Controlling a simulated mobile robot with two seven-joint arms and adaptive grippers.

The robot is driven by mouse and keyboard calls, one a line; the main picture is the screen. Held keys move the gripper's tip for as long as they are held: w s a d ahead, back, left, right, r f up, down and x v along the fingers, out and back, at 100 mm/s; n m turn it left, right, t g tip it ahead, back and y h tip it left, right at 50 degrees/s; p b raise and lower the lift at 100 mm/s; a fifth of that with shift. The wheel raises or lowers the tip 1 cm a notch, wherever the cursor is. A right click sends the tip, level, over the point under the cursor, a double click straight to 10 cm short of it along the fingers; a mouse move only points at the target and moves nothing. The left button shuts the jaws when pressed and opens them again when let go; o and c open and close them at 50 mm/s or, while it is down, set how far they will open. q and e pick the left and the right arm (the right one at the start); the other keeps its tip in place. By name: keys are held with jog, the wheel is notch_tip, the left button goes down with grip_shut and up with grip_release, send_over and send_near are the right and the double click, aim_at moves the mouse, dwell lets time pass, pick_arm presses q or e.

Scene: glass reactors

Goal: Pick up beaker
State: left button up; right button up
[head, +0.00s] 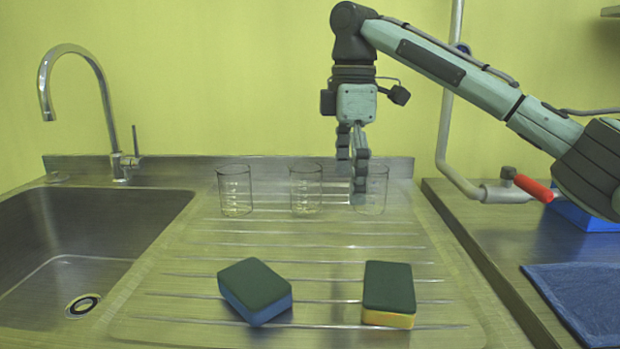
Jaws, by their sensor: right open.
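Three clear glass beakers stand upright in a row on the ribbed drainboard (200,280), near its back edge: a left beaker (235,192), a middle beaker (306,190) and a right beaker (376,192). My right gripper (353,172) points down at the right beaker and is open. One finger overlaps the left part of that beaker in the picture; the other is higher, between the middle and right beakers. I cannot tell whether a finger is inside the beaker, in front of it or touching it. My left gripper is not in view.
A blue sponge (255,290) and a yellow sponge (389,294), both dark-topped, lie at the front of the drainboard. A sink (70,245) with a tall faucet (95,75) is at left. A pipe with a red-handled valve (533,188) stands at right, near a blue mat (585,300).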

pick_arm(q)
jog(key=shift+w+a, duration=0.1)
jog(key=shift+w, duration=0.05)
pick_arm(e)
jog(key=shift+w+d+f, duration=0.25)
jog(key=shift+d+f, duration=0.15)
jog(key=shift+f, duration=0.2)
